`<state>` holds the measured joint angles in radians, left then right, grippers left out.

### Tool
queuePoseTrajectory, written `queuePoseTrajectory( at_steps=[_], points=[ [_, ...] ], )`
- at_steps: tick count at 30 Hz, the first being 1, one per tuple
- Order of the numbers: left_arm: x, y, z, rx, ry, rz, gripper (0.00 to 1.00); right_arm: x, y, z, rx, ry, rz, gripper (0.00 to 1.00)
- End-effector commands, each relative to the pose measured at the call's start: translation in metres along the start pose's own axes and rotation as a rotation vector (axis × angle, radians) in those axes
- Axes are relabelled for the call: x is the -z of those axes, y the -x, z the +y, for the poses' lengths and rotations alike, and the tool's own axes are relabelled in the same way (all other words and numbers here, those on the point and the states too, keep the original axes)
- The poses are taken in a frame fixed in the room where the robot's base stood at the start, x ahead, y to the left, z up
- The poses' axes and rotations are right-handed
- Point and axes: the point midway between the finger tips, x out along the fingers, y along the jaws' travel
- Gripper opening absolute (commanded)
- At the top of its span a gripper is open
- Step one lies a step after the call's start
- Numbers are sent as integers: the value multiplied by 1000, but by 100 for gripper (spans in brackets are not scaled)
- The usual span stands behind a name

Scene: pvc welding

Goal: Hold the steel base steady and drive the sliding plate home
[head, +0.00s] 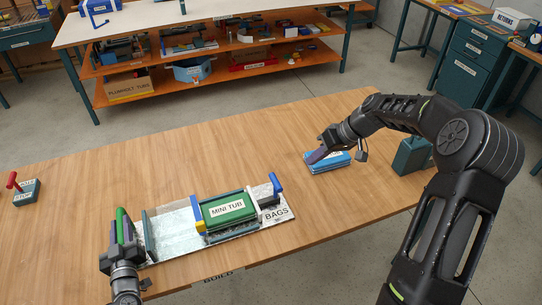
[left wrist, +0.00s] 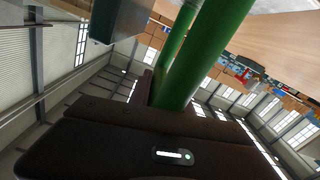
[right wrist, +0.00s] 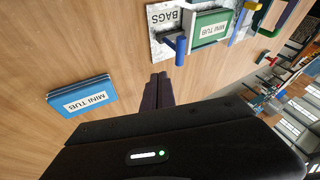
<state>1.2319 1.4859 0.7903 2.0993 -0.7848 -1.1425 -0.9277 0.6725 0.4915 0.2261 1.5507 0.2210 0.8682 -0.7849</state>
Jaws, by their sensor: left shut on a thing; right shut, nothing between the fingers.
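The steel base (head: 172,228) is a flat silvery plate lying on the wooden bench, labelled BAGS at its right end. A green block labelled MINI TUB (head: 228,208) sits on it between teal rails, with a blue upright handle (head: 277,186) at the right. Which part is the sliding plate, I cannot tell for sure. My left gripper (head: 121,234) is shut on a green bar (left wrist: 192,55) at the base's left end. My right gripper (head: 318,156) is shut and empty, right of the base. In the right wrist view, its fingertips point toward the base (right wrist: 160,18).
A blue pack labelled MINI TUB (head: 330,165) lies beside my right gripper. A teal block (head: 412,157) stands near the right edge, and a red-handled stop box (head: 26,190) at the far left. The bench between base and back edge is clear.

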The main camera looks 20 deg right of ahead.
Motion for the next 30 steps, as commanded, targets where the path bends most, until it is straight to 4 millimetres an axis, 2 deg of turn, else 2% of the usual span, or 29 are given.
queuePoseTrajectory(
  at_steps=[12,19,30],
  points=[
    [-1,0,0,-1,3,-3,0,-1,-83,-1,4,0,-3,0],
    [-1,0,0,-1,3,-3,0,-2,-98,-28,1,2,-1,0],
    [-1,0,0,0,3,-3,0,-3,-102,-33,0,0,0,0]
  ],
)
